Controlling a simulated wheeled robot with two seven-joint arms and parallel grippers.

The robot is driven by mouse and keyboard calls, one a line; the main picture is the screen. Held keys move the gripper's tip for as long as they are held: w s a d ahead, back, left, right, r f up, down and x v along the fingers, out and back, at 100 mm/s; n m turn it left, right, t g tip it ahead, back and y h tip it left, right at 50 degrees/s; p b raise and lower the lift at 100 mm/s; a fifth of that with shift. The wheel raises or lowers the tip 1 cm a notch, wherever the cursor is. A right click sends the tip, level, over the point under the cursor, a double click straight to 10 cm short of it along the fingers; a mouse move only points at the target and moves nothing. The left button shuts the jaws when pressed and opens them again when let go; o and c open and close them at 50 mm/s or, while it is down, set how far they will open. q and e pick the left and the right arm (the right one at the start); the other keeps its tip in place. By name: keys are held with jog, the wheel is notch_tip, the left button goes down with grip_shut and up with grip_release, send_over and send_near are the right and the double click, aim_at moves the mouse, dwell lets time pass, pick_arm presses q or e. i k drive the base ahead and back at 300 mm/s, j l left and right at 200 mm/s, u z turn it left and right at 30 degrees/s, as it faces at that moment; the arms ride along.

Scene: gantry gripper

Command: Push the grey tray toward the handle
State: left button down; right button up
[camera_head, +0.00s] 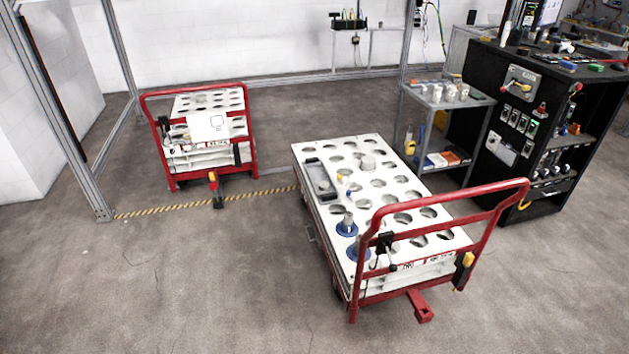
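The grey tray (319,178), narrow and oblong, lies on the white top of the near cart (385,160), along its far left edge. The red handle (448,202) of this cart rises at its near right end. The tray is well apart from the handle, with much of the top between them. Neither of my grippers is in view, so nothing shows touching the tray.
The white top has rows of round holes, some filled with pale cylinders. Two blue rings (347,229) sit near its left edge. A second red-handled cart (205,150) stands back left. A black cabinet (525,120) and metal shelf (437,100) stand right. The front floor is clear.

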aim_at(316, 172)
jog(key=i+j+z, duration=0.2)
jog(key=i+j, duration=0.45)
jog(key=i, duration=0.15)
